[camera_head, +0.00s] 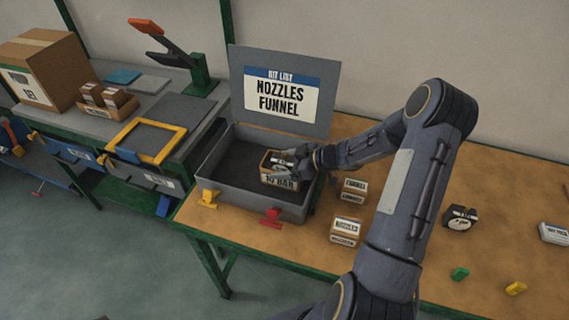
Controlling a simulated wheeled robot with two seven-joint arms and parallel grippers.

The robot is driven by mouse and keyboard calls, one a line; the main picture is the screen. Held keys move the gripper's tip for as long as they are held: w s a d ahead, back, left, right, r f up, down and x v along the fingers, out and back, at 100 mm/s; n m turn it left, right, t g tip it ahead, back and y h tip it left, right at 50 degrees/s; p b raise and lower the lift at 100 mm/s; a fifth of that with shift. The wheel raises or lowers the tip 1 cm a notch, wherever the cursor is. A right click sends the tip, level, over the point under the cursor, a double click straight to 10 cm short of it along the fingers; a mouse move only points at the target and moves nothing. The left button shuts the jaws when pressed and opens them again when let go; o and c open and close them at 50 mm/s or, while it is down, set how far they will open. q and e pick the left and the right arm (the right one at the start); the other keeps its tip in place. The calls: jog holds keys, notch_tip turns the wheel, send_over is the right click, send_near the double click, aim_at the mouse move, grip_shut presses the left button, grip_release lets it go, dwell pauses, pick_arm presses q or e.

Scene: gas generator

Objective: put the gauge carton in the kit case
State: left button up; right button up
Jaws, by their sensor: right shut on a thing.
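The kit case (221,152) is a grey box standing open on the wooden workbench, its lid (245,61) raised at the back. A label inside the lid reads "KIT LIST NOZZLES FUNNEL". The gauge carton (279,184), a small brown carton marked "10 BAR", is at the right side of the case's inside. My right gripper (288,164) is shut on it from the right. I cannot tell whether the carton touches the case floor. My left gripper is not in view.
Right of the case stand a funnel carton (354,189) and a nozzles carton (345,231). The case's left part is empty.

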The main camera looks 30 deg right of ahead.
jog(key=shift+f, duration=0.1)
jog(key=o, duration=1)
jog(key=shift+o, duration=0.2)
